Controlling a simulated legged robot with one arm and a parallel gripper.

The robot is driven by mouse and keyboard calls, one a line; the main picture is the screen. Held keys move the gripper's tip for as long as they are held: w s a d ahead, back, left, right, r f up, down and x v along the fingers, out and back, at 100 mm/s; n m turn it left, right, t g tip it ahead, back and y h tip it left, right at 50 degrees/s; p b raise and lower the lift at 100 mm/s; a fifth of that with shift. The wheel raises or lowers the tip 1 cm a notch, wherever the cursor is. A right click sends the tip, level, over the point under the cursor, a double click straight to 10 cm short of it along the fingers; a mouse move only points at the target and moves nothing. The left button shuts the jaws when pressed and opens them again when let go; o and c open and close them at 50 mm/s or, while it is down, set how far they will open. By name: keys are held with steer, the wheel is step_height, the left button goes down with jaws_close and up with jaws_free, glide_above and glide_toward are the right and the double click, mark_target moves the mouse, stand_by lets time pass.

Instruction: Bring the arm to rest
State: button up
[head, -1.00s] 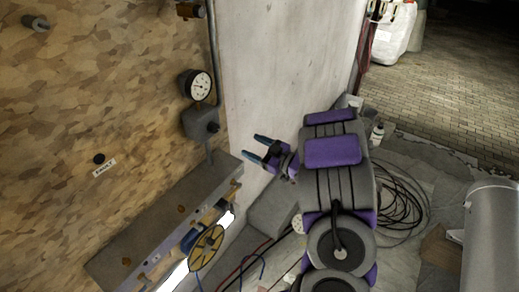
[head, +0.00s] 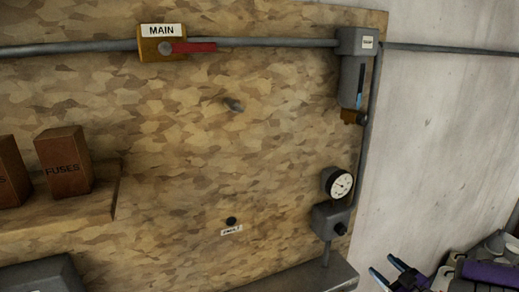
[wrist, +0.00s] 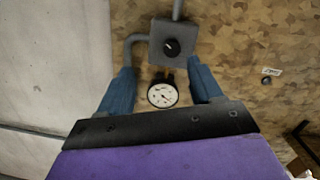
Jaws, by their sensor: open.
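My gripper (head: 382,270) shows at the bottom right of the head view, with its purple arm partly cut off by the frame edge. Its two blue fingers are spread apart and nothing is between them. In the wrist view my gripper (wrist: 160,88) is also open, with a round white gauge (wrist: 162,95) and a grey box with a black knob (wrist: 172,44) seen beyond the fingers. In the head view the gauge (head: 338,184) and the knob box (head: 331,219) are on the board, up and left of my gripper.
A wooden board (head: 190,150) carries a MAIN box with a red lever (head: 190,47), a grey switch box (head: 356,65) and conduit. Brown FUSES boxes (head: 63,160) stand on a shelf at left. A grey ledge (head: 315,275) juts out below. A pale wall (head: 450,130) is at right.

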steer(key=s+a+f+m+g+h+b, duration=0.1)
steer(key=s+a+m+g+h+b, duration=0.1)
steer(key=s+a+g, duration=0.7)
steer(key=s+a+f+m+g+h+b, duration=0.1)
steer(key=s+a+m+g+b, duration=0.3)
steer(key=s+a, duration=1.3)
steer(key=s+g+h+b, duration=0.1)
steer(key=s+g, duration=0.3)
steer(key=s, duration=0.5)
steer(key=shift+s+a+m+g+h+b, duration=0.3)
steer(key=shift+m+g+b, duration=0.1)
steer(key=shift+b, duration=0.15)
steer(key=shift+w+f, duration=0.1)
